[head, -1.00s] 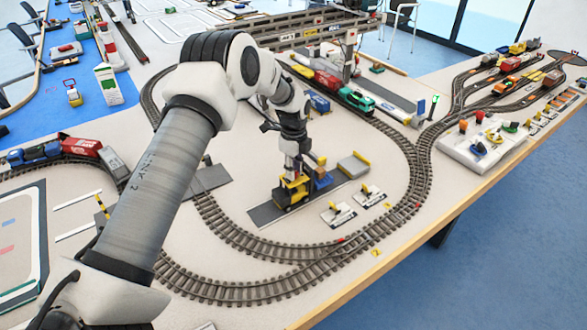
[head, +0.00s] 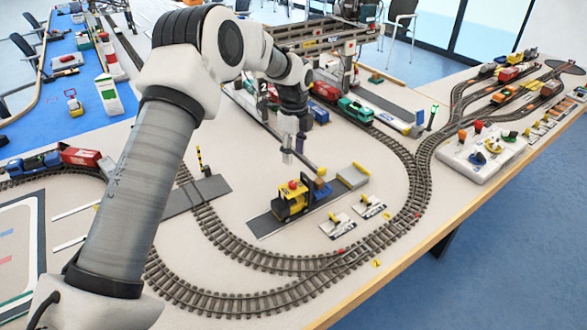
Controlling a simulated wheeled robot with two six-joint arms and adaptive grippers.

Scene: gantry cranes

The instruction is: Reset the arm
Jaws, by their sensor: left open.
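My left arm reaches in from the lower left and bends over at the top. My left gripper (head: 295,152) hangs down at its end, open, with nothing seen between its fingers. It is above and behind the yellow toy forklift (head: 292,200), apart from it in the picture. The forklift stands upright on a dark grey strip, with a blue block (head: 321,190) at its front. The gantry crane (head: 325,32) stands behind, partly hidden by my arm. My right gripper is not in view.
Curved toy track (head: 260,262) loops round the forklift. Small lever panels (head: 338,226) lie in front of it. A white control board (head: 480,150) sits at the right table edge. Red and green train cars (head: 355,110) stand behind; a blue and red train (head: 78,157) is at left.

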